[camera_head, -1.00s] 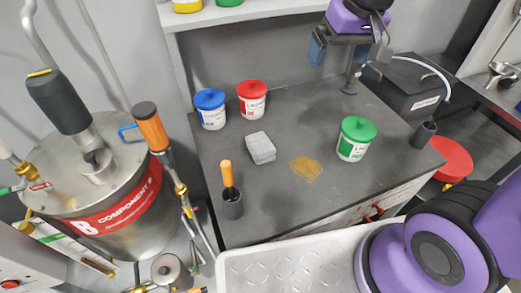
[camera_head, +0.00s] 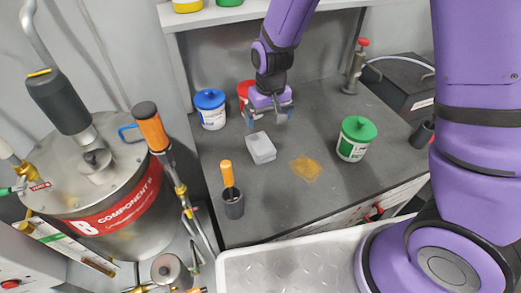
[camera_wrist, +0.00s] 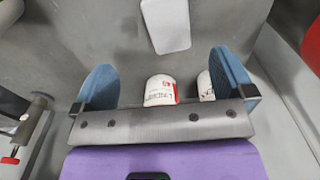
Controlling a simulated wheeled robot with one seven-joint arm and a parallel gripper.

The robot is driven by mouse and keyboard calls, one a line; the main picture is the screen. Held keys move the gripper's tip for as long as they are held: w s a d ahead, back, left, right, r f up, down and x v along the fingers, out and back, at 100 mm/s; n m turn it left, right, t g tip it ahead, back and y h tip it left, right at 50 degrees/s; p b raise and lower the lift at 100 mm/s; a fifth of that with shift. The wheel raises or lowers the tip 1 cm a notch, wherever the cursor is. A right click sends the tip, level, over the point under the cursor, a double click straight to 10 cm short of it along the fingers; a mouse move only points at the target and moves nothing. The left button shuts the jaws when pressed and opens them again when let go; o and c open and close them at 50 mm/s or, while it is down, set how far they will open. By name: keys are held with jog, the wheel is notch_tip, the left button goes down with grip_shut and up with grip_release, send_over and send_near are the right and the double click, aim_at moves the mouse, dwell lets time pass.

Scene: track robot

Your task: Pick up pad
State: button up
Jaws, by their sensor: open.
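A pale grey block-shaped pad (camera_head: 261,148) lies flat on the dark grey bench top. It shows in the wrist view as a whitish rounded rectangle (camera_wrist: 167,24) at the top edge, beyond the fingertips. A flat orange-yellow patch (camera_head: 305,168) lies to its right on the bench; I cannot tell whether it is a thin pad or a mark. My gripper (camera_head: 269,112) hangs above the bench, just behind the pale pad and in front of the red-lidded tub. Its blue fingers are wide apart in the wrist view (camera_wrist: 165,78), with nothing held between them.
A blue-lidded tub (camera_head: 210,109) and a partly hidden red-lidded tub (camera_head: 244,90) stand near my gripper. A green-lidded tub (camera_head: 356,138) stands right. A dark cup with an orange-handled tool (camera_head: 232,203) stands front left. The front middle of the bench is clear.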

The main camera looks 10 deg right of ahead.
aim_at(263, 147)
jog(key=f, duration=0.1)
jog(key=a+f, duration=0.1)
jog(key=f, duration=0.1)
jog(key=shift+a, duration=0.1)
jog(key=shift+f, duration=5.45)
jog(key=c, duration=1.5)
jog(key=shift+r, duration=0.1)
jog(key=shift+r, duration=4.95)
